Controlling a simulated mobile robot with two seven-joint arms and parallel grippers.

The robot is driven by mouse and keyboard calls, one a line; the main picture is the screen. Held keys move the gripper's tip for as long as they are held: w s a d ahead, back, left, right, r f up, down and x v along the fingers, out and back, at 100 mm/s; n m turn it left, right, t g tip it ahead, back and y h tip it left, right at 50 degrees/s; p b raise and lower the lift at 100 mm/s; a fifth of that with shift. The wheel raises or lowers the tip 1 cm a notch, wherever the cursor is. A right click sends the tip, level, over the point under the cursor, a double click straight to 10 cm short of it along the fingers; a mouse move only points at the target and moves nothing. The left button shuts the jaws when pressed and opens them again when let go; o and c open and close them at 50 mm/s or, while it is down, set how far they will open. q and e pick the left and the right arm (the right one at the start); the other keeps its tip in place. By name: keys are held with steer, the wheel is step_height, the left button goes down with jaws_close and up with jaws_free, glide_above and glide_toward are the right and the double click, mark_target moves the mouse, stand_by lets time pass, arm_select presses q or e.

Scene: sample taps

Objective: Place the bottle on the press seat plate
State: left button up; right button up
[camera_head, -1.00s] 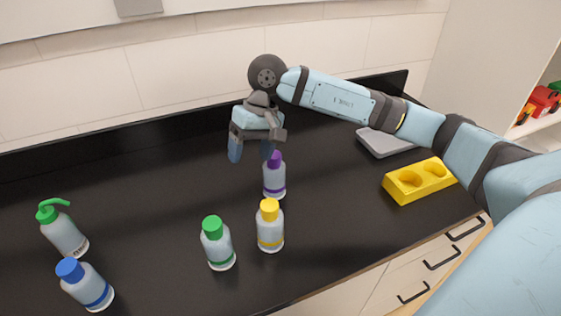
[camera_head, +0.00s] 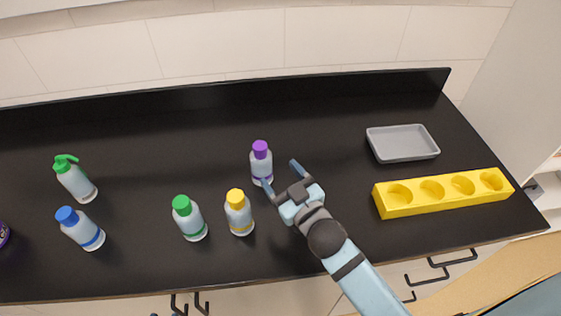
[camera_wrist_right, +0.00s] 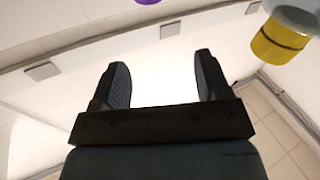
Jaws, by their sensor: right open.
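Several white bottles stand on the black counter: one with a purple cap (camera_head: 261,163), one with a yellow cap (camera_head: 238,214), one with a green cap (camera_head: 189,219), one with a blue cap (camera_head: 82,229) and one with a green pump top (camera_head: 75,180). My right gripper (camera_head: 281,176) is open and empty, just right of the purple-capped bottle. One fingertip overlaps that bottle's lower edge; I cannot tell if they touch. In the right wrist view the open fingers (camera_wrist_right: 160,78) have nothing between them, and a yellow-banded bottle (camera_wrist_right: 284,38) shows at upper right. I cannot identify the press seat plate. My left gripper is out of view.
A grey tray (camera_head: 402,155) lies at the right. A long yellow block with round holes (camera_head: 445,204) lies in front of it. A dark purple item (camera_head: 3,235) is cut off at the left edge. The counter's back is clear, with a raised rear edge.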

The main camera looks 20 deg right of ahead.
mark_target(263, 152)
steer(key=w+m, duration=0.1)
steer(key=w, duration=0.1)
steer(key=w+f+m+h+p, duration=0.1)
steer(key=w, duration=0.1)
steer(key=w+f, duration=0.1)
steer(key=w, duration=0.1)
steer(key=shift+w+m+g, duration=0.35)
steer(key=shift+m+g, duration=0.05)
steer(key=shift+w+a+p, duration=0.25)
steer(key=shift+w+p, duration=0.2)
steer(key=shift+w, duration=0.4)
steer(key=w, duration=0.1)
steer(key=w+a, duration=0.1)
steer(key=w, duration=0.1)
steer(key=shift+w+p, duration=0.3)
steer(key=shift+p, duration=0.1)
steer(key=shift+w+f, duration=0.1)
steer(key=shift+w, duration=0.2)
steer(key=shift+s, duration=0.1)
steer(key=shift+c, duration=0.4)
